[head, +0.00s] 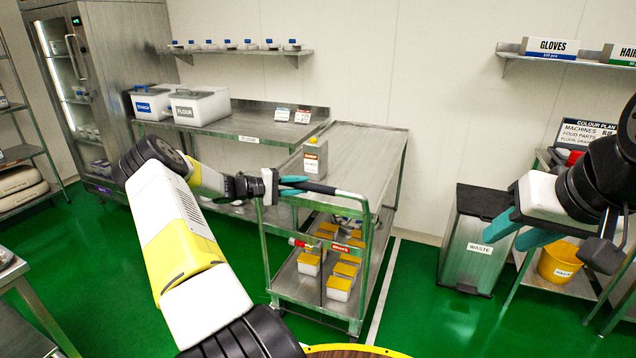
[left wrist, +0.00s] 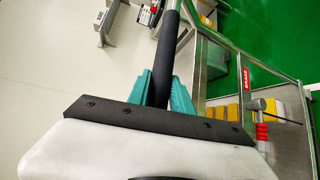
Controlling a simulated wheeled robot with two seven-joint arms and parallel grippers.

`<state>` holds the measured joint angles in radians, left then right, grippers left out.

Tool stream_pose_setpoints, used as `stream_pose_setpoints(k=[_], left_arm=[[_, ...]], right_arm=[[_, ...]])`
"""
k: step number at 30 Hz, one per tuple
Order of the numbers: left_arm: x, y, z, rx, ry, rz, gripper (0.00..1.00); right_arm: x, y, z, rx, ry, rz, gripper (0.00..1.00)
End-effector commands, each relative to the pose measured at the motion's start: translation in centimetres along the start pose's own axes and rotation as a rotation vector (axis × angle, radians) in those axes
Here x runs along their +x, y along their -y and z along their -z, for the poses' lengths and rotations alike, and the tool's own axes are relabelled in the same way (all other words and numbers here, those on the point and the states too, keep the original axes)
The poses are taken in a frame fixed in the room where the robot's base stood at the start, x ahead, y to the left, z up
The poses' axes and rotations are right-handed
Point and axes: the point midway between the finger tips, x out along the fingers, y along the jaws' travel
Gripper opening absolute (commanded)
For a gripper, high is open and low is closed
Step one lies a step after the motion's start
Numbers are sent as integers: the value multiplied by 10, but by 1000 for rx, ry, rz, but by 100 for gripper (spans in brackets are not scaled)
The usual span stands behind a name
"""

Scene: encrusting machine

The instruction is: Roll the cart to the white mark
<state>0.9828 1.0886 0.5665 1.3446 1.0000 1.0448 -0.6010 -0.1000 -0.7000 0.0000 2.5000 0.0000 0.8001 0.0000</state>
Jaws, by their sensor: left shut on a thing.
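The steel cart (head: 370,150) stands by the back wall counter, with a black-gripped push handle (head: 318,187) at its near end. My left gripper (head: 294,183) is shut on this handle; in the left wrist view its teal fingers (left wrist: 165,92) sit either side of the dark grip (left wrist: 166,60). A red-tipped brake lever (head: 298,243) and a red brake label (head: 340,248) are on the cart's near end. The white mark (head: 383,292) is a strip on the green floor, just right of the cart. My right gripper (head: 516,230) is open and empty at the right, before the waste bin.
A waste bin (head: 472,250) and a yellow bucket (head: 560,262) are at the right. Green floor (head: 425,310) is clear between strip and bin.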

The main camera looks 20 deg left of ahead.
Motion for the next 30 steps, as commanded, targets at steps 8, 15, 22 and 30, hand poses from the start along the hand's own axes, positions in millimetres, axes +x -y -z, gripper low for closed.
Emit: stream_pose_setpoints(k=[8, 15, 22, 30], left_arm=[[-1, 1, 0, -1, -1, 1, 42], [0, 0, 0, 0, 0, 0, 48], [-12, 0, 1, 0, -2, 1, 48], [-58, 1, 1, -1, -3, 2, 48]], right_arm=[[0, 0, 0, 0, 0, 0, 36], [0, 0, 0, 0, 0, 0, 36], [0, 0, 0, 0, 0, 0, 36], [0, 0, 0, 0, 0, 0, 36]])
